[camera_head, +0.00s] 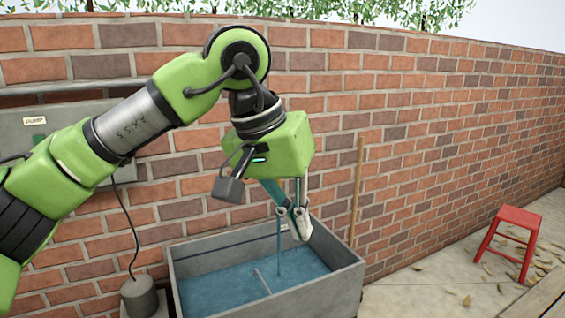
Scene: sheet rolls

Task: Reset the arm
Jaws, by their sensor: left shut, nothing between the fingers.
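My left arm is green and grey and comes in from the left, bent high in front of the brick wall. My left gripper (297,222) points down above the far right part of an open grey tank (340,287). Its fingers are shut and I see nothing held between them. Blue liquid (225,290) lies in the tank. A thin blue upright line (279,250) shows behind or beside the fingers, running down to the liquid; I cannot tell if it touches them. My right gripper is not in view.
A brick wall (420,160) runs behind everything. A wooden pole (357,190) leans on it right of the tank. A red stool (510,235) stands far right, with dry leaves on the paving. A grey box (60,125) is on the left, and a small grey pot-like object (139,297) below it.

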